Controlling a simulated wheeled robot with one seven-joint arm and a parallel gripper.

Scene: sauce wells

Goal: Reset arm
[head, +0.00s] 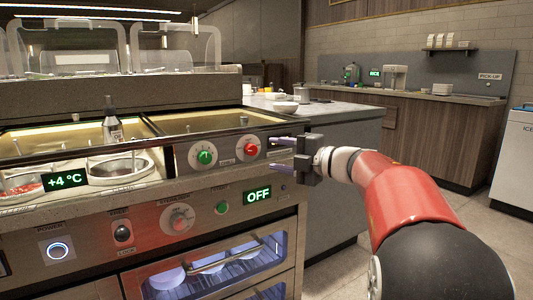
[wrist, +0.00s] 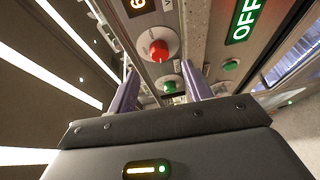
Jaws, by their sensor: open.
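My gripper (head: 283,157) is in front of the right part of the counter's control panel in the head view. Its two purple fingers point left at the panel. In the wrist view my gripper (wrist: 160,97) shows its fingers spread apart with nothing between them. A red knob (head: 251,149) and a green knob (head: 203,155) sit on the panel just left of the fingers. The wrist view shows the red knob (wrist: 158,50) ahead of the fingers. My red and black arm reaches in from the lower right. I cannot tell whether a finger touches the panel.
An OFF display (head: 257,195) and a lit glass-front drawer (head: 210,270) are below. A grey counter (head: 345,150) stands behind my gripper. Floor (head: 490,220) shows free at right.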

